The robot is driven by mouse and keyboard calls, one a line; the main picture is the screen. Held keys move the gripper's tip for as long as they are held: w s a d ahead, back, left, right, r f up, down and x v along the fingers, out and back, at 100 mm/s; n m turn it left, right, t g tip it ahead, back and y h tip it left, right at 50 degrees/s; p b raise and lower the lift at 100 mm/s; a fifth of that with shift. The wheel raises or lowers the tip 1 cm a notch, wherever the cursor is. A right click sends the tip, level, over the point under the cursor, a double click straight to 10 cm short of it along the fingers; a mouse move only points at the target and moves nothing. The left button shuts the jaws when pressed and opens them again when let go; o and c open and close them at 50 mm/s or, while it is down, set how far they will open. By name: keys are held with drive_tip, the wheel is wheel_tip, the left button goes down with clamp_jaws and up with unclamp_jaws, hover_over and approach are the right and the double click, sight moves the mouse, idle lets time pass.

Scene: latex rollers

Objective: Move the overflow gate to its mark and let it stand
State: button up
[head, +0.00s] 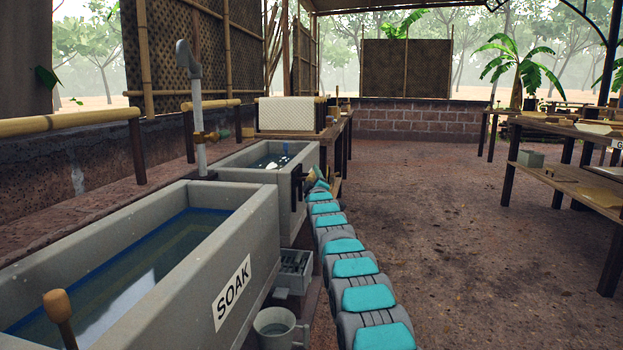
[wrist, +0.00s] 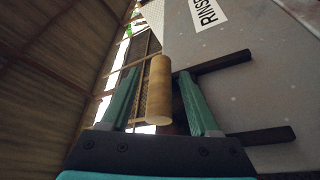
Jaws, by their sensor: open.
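The overflow gate's pale wooden handle (wrist: 160,95), a rounded cylinder, lies between my gripper's fingers in the wrist view. My gripper (wrist: 160,70) has two green fingers, spread apart, one on each side of the handle; I cannot tell whether either touches it. The gate's body is mostly hidden behind the handle and right finger. Two dark rails (wrist: 228,62) stick out along the grey wall of the rinse tank (wrist: 260,95). In the head view the handle (head: 314,172) shows small beside the rinse tank (head: 233,168), at the end of my arm. I cannot make out the mark.
The soak tank (head: 180,310), full of water, stands nearer at left. A grey mug (head: 274,326) and a small grey bin (head: 293,268) sit beside it, close to my arm. A standpipe (head: 197,110) rises between the tanks. The floor to the right is clear up to the tables.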

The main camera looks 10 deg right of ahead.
drive_tip(key=shift+c, duration=0.4)
drive_tip(key=c, duration=0.9)
drive_tip(key=shift+r, duration=0.1)
clamp_jaws()
